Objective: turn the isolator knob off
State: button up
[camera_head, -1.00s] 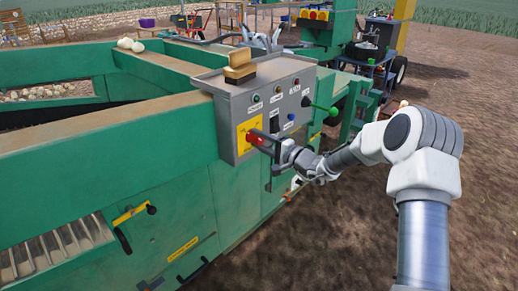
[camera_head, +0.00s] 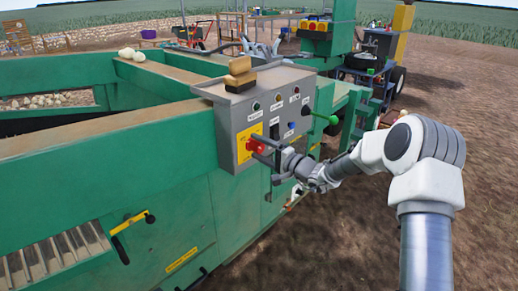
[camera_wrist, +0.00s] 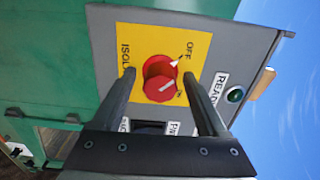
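The isolator knob (camera_wrist: 160,80) is a round red knob on a yellow plate (camera_wrist: 190,45) on the grey control panel; it also shows in the head view (camera_head: 257,145). In the wrist view a white line crosses its face, and a white mark sits by the OFF label at its upper right. My gripper (camera_wrist: 159,75) is open, one finger on each side of the knob. A gap shows on the left; whether the right finger touches it I cannot tell. In the head view my gripper (camera_head: 268,149) is at the knob.
The green machine (camera_head: 150,180) fills the left; bare soil (camera_head: 340,240) lies to the right.

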jog(key=p+v, duration=0.2)
jog(key=v, duration=1.5)
jog(key=shift+d, duration=0.2)
jog(key=shift+s, duration=0.15)
